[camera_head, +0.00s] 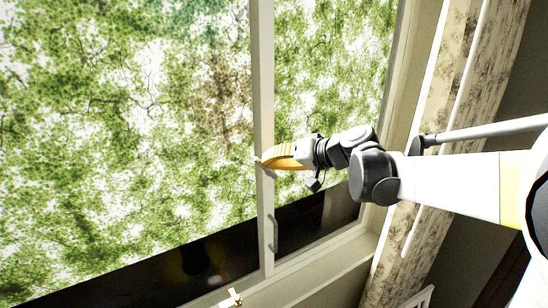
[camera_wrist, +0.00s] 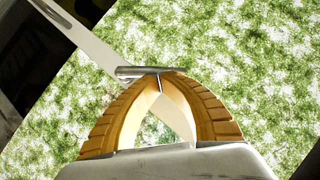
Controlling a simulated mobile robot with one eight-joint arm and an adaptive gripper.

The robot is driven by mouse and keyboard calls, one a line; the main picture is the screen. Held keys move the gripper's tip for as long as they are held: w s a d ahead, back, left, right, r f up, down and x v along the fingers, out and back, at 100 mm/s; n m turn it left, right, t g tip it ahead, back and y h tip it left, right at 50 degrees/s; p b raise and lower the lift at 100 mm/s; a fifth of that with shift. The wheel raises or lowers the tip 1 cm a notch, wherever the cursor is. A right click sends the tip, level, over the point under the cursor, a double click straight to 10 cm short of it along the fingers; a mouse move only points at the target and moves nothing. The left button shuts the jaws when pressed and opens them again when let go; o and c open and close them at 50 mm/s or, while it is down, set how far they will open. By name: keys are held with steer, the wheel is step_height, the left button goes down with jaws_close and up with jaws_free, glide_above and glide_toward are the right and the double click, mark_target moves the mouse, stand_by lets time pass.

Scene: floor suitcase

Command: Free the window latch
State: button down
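The window latch appears to be the short silver-grey bar (camera_wrist: 140,72) at my fingertips in the wrist view. It lies across the tips, against the pale window post (camera_wrist: 84,34). My gripper (camera_wrist: 160,76) has orange ribbed fingers that curve together and meet at the tips, with an open arch below them. I cannot tell whether the bar is between the tips or just beyond them. In the head view my gripper (camera_head: 262,161) reaches from the right, its tips at the upright post (camera_head: 263,100) between the panes. The latch is too small to make out there.
A slim upright handle (camera_head: 272,233) sits lower on the same post. A small pale-and-brass fitting (camera_head: 235,297) is on the bottom frame. The right-hand window frame (camera_head: 390,100) and a patterned curtain (camera_head: 445,130) stand near my arm. Green foliage shows through the glass.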

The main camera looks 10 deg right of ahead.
steer(key=shift+s+a+f+n+h, duration=0.15)
steer(key=shift+a+f+n+h, duration=0.05)
steer(key=shift+a+n+h, duration=0.25)
steer(key=shift+s+a+f+n+h, duration=0.15)
steer(key=shift+a+f+n+h, duration=0.05)
steer(key=shift+a+n+h, duration=0.2)
steer(key=shift+s+a+f+n+t+h+b, duration=0.2)
steer(key=shift+a+f+n+t+h+b, duration=0.1)
steer(key=shift+a+f+n+h, duration=0.55)
steer(key=shift+s+a+f, duration=0.1)
steer(key=shift+f, duration=0.35)
steer(key=r+p, duration=0.2)
steer(key=r, duration=0.1)
steer(key=s+r, duration=0.1)
steer(key=r, duration=0.1)
steer(key=shift+d+p, duration=0.25)
steer(key=shift+p, duration=0.15)
glide_toward(260, 161)
steer(key=shift+s+a+r+b, duration=0.1)
steer(key=shift+s+a+b, duration=0.2)
steer(key=shift+s+a, duration=0.55)
